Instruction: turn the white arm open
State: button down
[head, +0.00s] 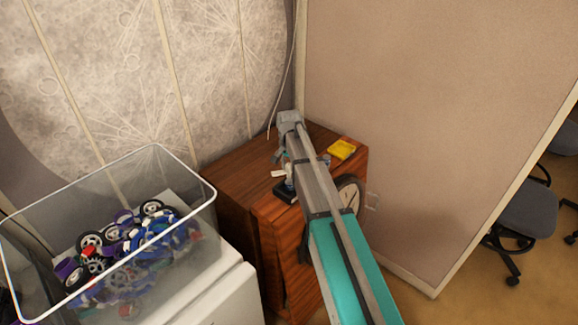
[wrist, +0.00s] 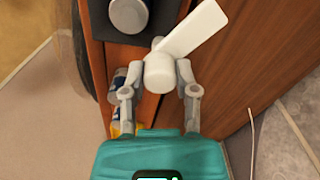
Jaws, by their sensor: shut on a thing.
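The white arm (wrist: 195,31) shows in the wrist view as a flat paddle running up and to the right from a round white hub (wrist: 158,74). My gripper (wrist: 160,66) is shut on the white arm at its hub, with one finger on each side. In the head view my own arm reaches over the wooden cabinet (head: 233,160).
A yellow item (head: 341,149) and a round clock (head: 351,190) are at the cabinet. A clear bin (head: 181,162) of parts stands left; a partition wall (head: 430,120) is right.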

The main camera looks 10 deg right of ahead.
jog(key=m, duration=0.5)
dwell(0.4)
jog(key=shift+c, duration=1.9)
grip_release()
jog(key=shift+n, duration=0.5)
